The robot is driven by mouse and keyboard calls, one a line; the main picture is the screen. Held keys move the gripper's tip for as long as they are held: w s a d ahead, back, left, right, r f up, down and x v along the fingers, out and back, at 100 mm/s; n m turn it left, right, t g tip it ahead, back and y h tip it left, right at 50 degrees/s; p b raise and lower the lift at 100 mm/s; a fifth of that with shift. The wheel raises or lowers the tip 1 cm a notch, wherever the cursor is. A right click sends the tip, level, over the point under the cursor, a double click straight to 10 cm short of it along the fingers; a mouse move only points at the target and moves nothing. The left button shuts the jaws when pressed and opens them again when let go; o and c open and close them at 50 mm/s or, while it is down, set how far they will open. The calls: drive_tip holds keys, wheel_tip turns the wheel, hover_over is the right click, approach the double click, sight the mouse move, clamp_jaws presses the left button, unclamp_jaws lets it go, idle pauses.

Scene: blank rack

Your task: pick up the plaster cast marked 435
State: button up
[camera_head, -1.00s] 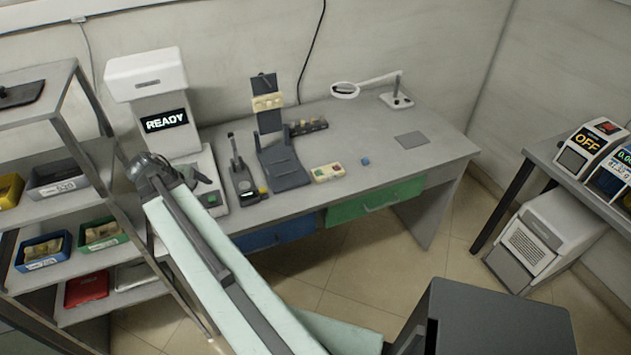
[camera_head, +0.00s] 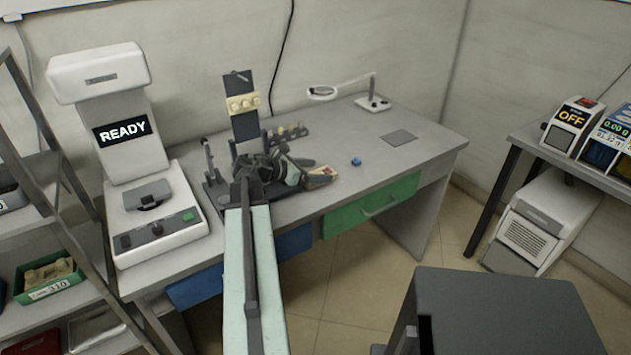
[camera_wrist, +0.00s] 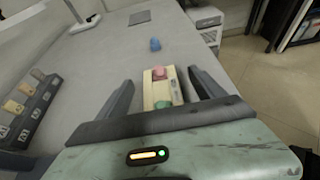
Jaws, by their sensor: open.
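My gripper (camera_wrist: 160,80) is open, with one finger on each side of a cream block (camera_wrist: 149,96) in the wrist view. The block carries a pink piece and a green piece, with a small dark mark on its right side that I cannot read. It lies on the grey bench, and I see no finger clearly touching it. In the head view my gripper (camera_head: 292,172) is over the bench and partly covers the block (camera_head: 321,173). I cannot read 435 on anything, so I cannot tell whether this block is the plaster cast.
A dark rack of small pieces (camera_wrist: 28,108) is at the left in the wrist view. A stand with a cream cast (camera_head: 243,104) and a READY machine (camera_head: 150,210) are on the bench. A green bin (camera_head: 48,292) sits on the shelf.

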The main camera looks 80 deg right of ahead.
sight(325, 170)
drive_tip(key=b+x, duration=0.1)
drive_tip(key=x, duration=0.1)
drive_tip(key=b+x, duration=0.1)
drive_tip(key=x, duration=0.1)
drive_tip(key=shift+w+d+f, duration=0.1)
drive_tip(key=shift+d+f, duration=0.05)
drive_tip(key=shift+f, duration=0.15)
drive_tip(key=shift+s+d, duration=0.15)
drive_tip(key=shift+s, duration=0.1)
